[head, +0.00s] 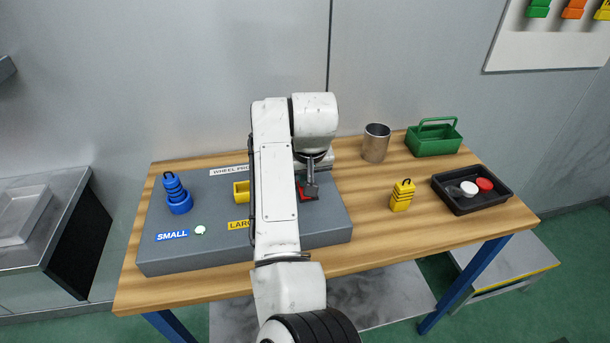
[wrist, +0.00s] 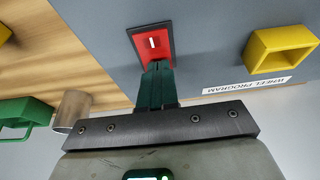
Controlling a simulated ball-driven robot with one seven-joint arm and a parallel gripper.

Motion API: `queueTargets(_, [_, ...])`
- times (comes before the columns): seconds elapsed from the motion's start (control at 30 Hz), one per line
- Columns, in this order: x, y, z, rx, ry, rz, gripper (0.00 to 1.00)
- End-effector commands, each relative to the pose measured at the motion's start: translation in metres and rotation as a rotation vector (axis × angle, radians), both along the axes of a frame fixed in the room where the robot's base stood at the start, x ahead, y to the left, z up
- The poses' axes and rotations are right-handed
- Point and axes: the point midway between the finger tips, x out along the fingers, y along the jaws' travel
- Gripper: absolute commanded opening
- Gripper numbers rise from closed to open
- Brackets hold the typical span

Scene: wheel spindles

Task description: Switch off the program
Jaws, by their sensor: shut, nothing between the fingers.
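The red rocker switch (wrist: 154,42) in a dark frame sits on the grey panel (head: 185,250); a white bar mark shows on its red face. In the head view only part of the red switch (head: 301,192) shows beside my gripper (head: 311,193). In the wrist view my gripper (wrist: 158,68) is shut and empty, its dark green fingers together. Their tips are at the near edge of the switch and overlap its frame in the picture. I cannot tell if they touch it. A label starting WHEEL PRO (head: 228,171) is at the panel's back; it reads WHEEL PROGRAM (wrist: 245,86) upside down in the wrist view.
A yellow bracket (head: 241,190) stands on the panel, partly behind my arm. A blue stepped spindle (head: 178,196) is at the left, near a SMALL label (head: 172,236). To the right are a metal cup (head: 376,143), green caddy (head: 433,145), yellow block (head: 402,195) and black tray (head: 463,207).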

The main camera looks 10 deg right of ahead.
Motion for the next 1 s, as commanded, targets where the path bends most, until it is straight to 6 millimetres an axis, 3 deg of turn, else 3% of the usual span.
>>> queueTargets(0.47, [0.000, 0.000, -0.003, 0.000, 0.002, 0.000, 0.00])
queueTargets(1.0, [-0.015, 0.000, 0.000, -0.001, 0.002, 0.000, 0.00])
